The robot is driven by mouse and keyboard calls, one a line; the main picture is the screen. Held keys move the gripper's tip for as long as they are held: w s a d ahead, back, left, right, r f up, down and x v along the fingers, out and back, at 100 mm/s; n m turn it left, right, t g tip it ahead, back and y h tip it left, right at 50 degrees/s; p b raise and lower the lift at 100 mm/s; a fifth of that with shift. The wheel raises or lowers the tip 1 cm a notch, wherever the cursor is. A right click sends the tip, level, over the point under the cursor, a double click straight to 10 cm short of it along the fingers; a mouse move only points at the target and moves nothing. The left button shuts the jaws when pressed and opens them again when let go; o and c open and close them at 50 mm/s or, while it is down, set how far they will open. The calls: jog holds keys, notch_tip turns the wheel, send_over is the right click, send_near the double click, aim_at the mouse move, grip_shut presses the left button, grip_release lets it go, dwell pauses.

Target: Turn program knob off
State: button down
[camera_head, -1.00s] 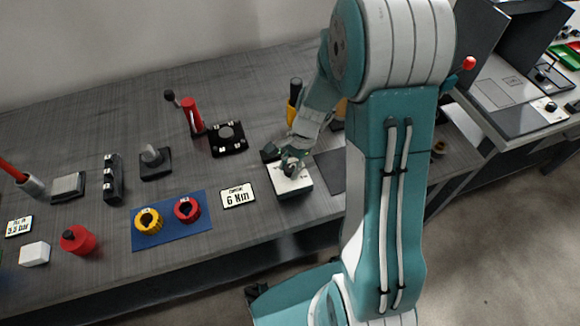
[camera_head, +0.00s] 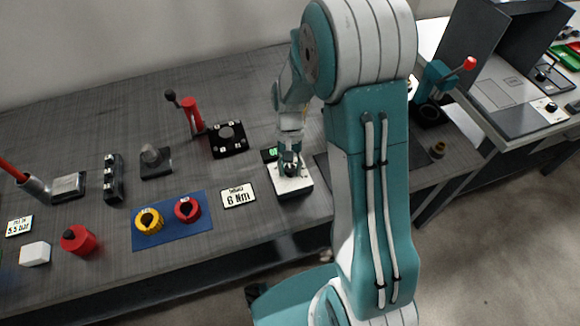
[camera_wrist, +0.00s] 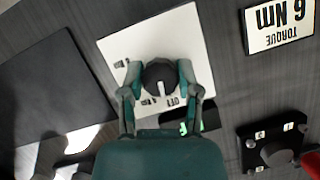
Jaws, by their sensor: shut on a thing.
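The program knob (camera_wrist: 158,75) is a round black knob with a white pointer line, on a white-topped box (camera_wrist: 187,38). The box also shows in the head view (camera_head: 297,187). My gripper (camera_wrist: 160,78) is shut on the knob, one finger on each side. In the head view my gripper (camera_head: 289,170) stands nearly upright over the box. The pointer line points toward the lower edge of the white plate in the wrist view, close to the OFF label (camera_wrist: 173,102). I cannot tell whether it lines up exactly. Other labels are too small to read.
A small display (camera_head: 270,154) with green characters stands behind the box. A 6 Nm torque sign (camera_head: 238,196) lies to its left, and a black block with a round knob (camera_head: 228,139) lies behind that. A dark mat (camera_wrist: 48,88) lies beside the box.

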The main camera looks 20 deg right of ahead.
jog(key=shift+n+h, duration=0.3)
jog(key=shift+n, duration=0.3)
jog(key=shift+c, duration=1.5)
grip_release()
jog(key=v, duration=1.1)
jog(key=shift+w+r, duration=0.25)
jog(key=shift+r, duration=0.1)
